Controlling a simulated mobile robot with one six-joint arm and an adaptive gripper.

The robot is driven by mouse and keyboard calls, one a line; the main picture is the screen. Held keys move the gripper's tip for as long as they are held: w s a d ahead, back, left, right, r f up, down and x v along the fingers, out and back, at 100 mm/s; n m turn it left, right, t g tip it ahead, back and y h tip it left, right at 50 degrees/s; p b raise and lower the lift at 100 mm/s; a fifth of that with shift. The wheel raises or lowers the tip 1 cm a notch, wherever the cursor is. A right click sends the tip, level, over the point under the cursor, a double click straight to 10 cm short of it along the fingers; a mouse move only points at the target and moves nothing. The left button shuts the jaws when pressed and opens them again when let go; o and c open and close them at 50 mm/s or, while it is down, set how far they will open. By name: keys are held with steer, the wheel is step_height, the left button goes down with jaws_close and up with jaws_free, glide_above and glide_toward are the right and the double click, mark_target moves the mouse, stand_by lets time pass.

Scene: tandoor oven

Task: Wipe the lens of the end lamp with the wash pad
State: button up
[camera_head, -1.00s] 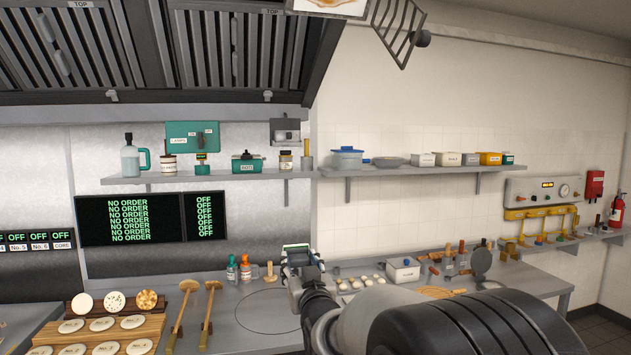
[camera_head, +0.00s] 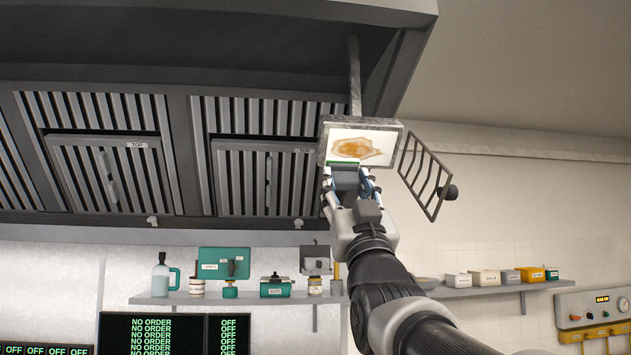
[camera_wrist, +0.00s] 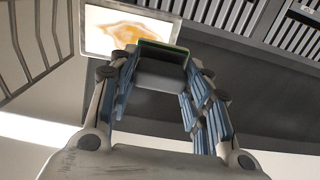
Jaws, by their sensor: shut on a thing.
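The end lamp (camera_head: 391,151) hangs at the right end of the hood, its pale lens facing me with an orange-brown stain across the middle. The lens also shows in the wrist view (camera_wrist: 100,40). My gripper (camera_head: 347,180) is shut on the wash pad (camera_head: 344,163), a dark block with a green edge. The pad shows in the wrist view (camera_wrist: 160,72) between the fingers. It overlaps the lens's lower left edge in the head view; whether it touches the lens I cannot tell.
A barred guard (camera_head: 423,176) with a dark round knob stands open to the right of the lamp. The hood (camera_head: 180,60) with slatted filters fills the left and top. A shelf (camera_head: 500,289) with tubs runs below.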

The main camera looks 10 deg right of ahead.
mark_target(343, 172)
steer(key=shift+r+p, duration=0.4)
steer(key=shift+r, duration=0.15)
steer(key=p+x, duration=0.4)
steer(key=shift+p, duration=0.4)
steer(key=shift+w+r+p, duration=0.4)
steer(key=shift+w+p, duration=0.2)
steer(key=shift+p, duration=0.2)
steer(key=shift+p+x, duration=0.8)
steer(key=shift+x, duration=0.35)
